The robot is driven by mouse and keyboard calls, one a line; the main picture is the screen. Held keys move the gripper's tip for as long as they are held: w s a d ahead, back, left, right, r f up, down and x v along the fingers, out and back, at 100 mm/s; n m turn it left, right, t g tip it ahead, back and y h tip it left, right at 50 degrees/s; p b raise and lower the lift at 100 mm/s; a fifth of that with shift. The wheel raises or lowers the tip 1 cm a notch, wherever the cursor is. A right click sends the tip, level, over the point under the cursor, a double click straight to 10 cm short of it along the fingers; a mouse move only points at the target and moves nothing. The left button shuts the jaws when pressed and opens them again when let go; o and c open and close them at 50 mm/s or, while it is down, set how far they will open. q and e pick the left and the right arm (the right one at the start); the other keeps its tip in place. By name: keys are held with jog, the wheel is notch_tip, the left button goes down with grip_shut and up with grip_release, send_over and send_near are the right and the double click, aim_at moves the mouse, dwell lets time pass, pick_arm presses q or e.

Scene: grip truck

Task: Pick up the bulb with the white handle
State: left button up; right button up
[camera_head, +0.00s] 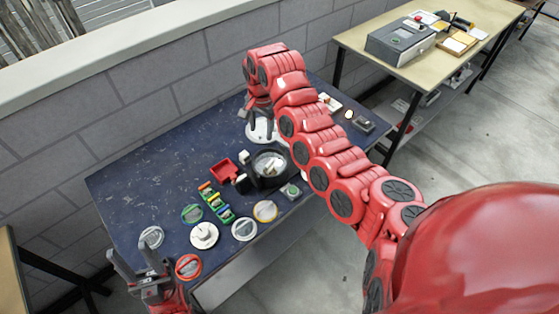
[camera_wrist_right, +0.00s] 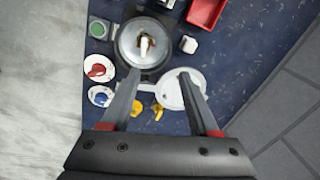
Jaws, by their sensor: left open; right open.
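In the right wrist view, a small white bulb-like piece with a brassy base (camera_wrist_right: 146,43) stands in a round dark pot with a grey inside (camera_wrist_right: 124,52); I take it to be the bulb. The pot (camera_head: 256,178) also shows on the blue table in the head view, with a pale piece in it. My right gripper (camera_wrist_right: 158,77) is open and empty, its fingers pointing down over a white round disc (camera_wrist_right: 180,92), beside the pot. In the head view it (camera_head: 258,108) is behind the pot. My left gripper (camera_head: 132,254) is open and empty at the table's front left.
A white cube (camera_wrist_right: 188,44) and a red tray (camera_wrist_right: 207,12) lie beside the pot. Several round dials, such as a white one (camera_head: 204,235), and coloured blocks (camera_head: 215,203) cover the table's front. The table's left part (camera_head: 140,195) is clear. A wall stands behind.

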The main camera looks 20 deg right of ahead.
jog(key=s, duration=0.1)
jog(key=g+b, duration=0.1)
jog(key=b, duration=0.2)
send_near(270, 163)
jog(key=f, duration=0.3)
jog(key=a+f, duration=0.1)
jog(key=f, duration=0.1)
jog(key=shift+f, duration=0.25)
jog(key=shift+d+f+p, duration=0.15)
jog(key=shift+f+p, duration=0.15)
jog(key=shift+p, duration=0.25)
notch_tip(270, 163, down, 3)
jog(key=shift+d+r+p, duration=0.1)
jog(key=shift+d+p, duration=0.1)
jog(key=shift+p, duration=0.65)
jog(key=shift+f, duration=1)
grip_shut()
